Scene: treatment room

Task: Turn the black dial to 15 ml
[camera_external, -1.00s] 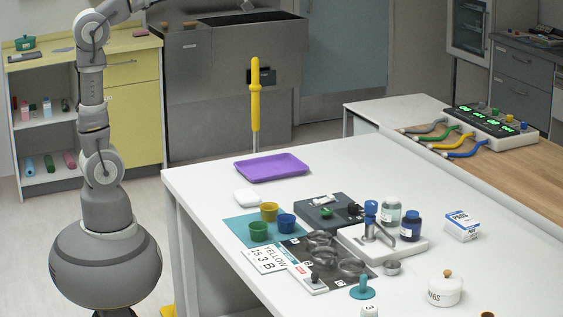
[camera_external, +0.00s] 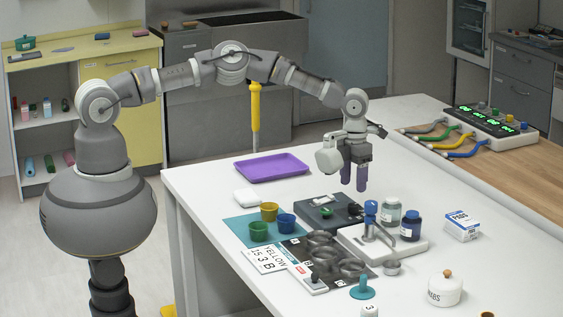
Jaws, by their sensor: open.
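My gripper (camera_external: 354,180) is open and empty, its two purple-grey fingers pointing down above the white table, near the dark grey board and the bottles. A small black knob (camera_external: 355,209) shows at the right end of the dark grey board (camera_external: 318,212), below my fingers in the picture. Another small black knob (camera_external: 314,277) stands on a white block (camera_external: 315,287) at the table's front. I cannot tell which is the dial, and no ml marks are readable. A blue-topped pump (camera_external: 371,208) stands on a white base (camera_external: 412,246) beside two bottles.
Green, blue and yellow cups (camera_external: 269,212) stand on a teal mat (camera_external: 236,226). A card (camera_external: 264,259) reads "YELLOW 15 3 B". Blurred round dishes (camera_external: 325,254) lie on a dark mat. A purple tray (camera_external: 271,168) is at the back left. A lidded white pot (camera_external: 445,291) stands at front right.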

